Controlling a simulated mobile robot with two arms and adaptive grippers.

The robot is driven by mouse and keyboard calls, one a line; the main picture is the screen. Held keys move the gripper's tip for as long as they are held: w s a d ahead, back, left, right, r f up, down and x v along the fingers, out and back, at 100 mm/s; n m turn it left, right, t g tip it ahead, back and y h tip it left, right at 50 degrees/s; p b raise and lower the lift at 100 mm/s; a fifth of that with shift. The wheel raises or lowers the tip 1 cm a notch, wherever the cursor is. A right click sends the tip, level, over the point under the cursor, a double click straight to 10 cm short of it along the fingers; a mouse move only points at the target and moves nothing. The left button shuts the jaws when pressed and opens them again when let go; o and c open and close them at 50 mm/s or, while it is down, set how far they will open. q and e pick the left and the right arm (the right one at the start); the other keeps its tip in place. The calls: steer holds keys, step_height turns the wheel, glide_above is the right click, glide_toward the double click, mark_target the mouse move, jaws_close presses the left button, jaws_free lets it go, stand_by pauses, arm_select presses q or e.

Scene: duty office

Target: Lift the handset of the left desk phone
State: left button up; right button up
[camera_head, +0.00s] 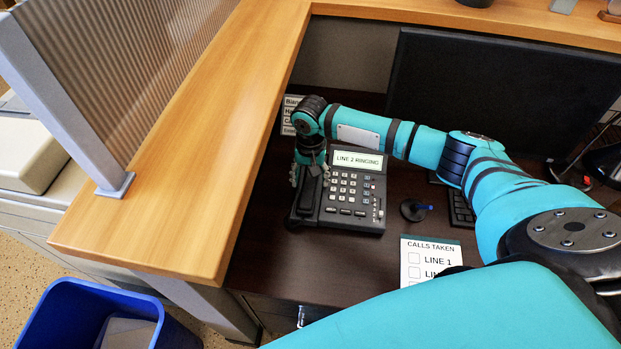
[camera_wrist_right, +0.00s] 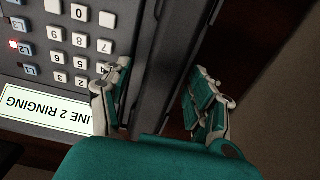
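The black desk phone (camera_head: 352,200) sits on the dark desk and its screen reads "LINE 2 RINGING". Its handset (camera_head: 306,204) lies in the cradle along the phone's left side. My right gripper (camera_head: 310,178) points down over the handset, partly hiding its upper end. In the right wrist view, the fingers of the right gripper (camera_wrist_right: 163,72) straddle the handset (camera_wrist_right: 176,50), one on each side. A gap shows between the handset and the finger on the right; contact on the other side is unclear. My left gripper is not in view.
A wooden counter (camera_head: 185,130) with a ribbed screen borders the desk on the left. A monitor (camera_head: 500,90) stands behind my right arm. A "CALLS TAKEN" sheet (camera_head: 428,255) and a small dark holder (camera_head: 413,210) lie right of the phone. A blue bin (camera_head: 60,315) stands on the floor.

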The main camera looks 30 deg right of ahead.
jaws_close()
